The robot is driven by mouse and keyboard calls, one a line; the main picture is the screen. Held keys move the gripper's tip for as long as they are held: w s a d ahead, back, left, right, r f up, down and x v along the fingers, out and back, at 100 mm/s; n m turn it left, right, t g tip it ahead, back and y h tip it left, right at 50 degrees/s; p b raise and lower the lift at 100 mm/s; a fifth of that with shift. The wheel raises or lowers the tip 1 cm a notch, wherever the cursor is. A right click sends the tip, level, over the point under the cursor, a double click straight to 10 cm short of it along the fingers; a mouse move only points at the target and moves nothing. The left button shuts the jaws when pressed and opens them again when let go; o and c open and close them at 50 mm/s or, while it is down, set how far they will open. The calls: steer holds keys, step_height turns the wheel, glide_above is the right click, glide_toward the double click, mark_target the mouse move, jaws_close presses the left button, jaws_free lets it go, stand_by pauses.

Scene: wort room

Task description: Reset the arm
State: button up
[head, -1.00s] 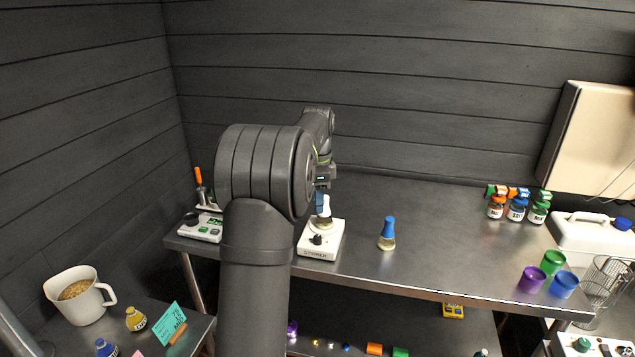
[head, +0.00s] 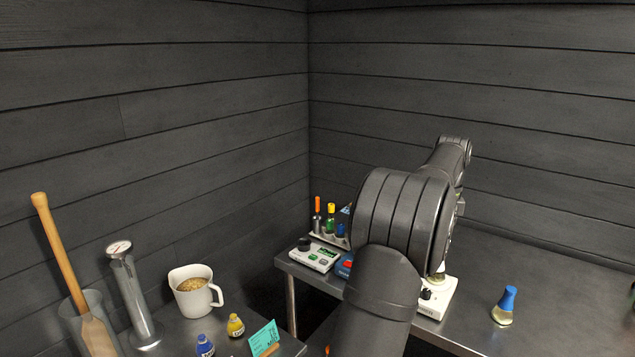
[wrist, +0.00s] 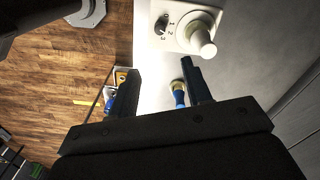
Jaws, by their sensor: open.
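My gripper (wrist: 162,74) is open in the wrist view, its two dark fingers apart with nothing held between them. A blue-capped flask (wrist: 178,92) shows beyond the gap, near the right finger; I see no contact. A white device with a numbered knob (wrist: 168,24) lies past the fingertips, with a pale round-topped piece (wrist: 201,38) on it. In the head view my arm reaches over the steel bench, and its bulk hides the gripper. The white device (head: 434,297) stands partly behind the arm, and the blue-capped flask (head: 506,306) stands upright to its right.
A small scale (head: 315,255) and a rack of coloured-handled tools (head: 328,238) stand left of my arm. On the lower left table are a grain-filled jug (head: 194,292), blue and yellow bottles, and a teal card (head: 263,338).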

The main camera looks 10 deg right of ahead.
step_height(320, 180, down, 17)
steer(key=shift+f, duration=0.15)
stand_by(0.4)
steer(key=shift+f, duration=0.15)
steer(key=n, duration=0.3)
steer(key=shift+n, duration=0.3)
steer(key=n, duration=0.4)
steer(key=shift+n, duration=0.4)
steer(key=n, duration=0.3)
steer(key=shift+n, duration=2.7)
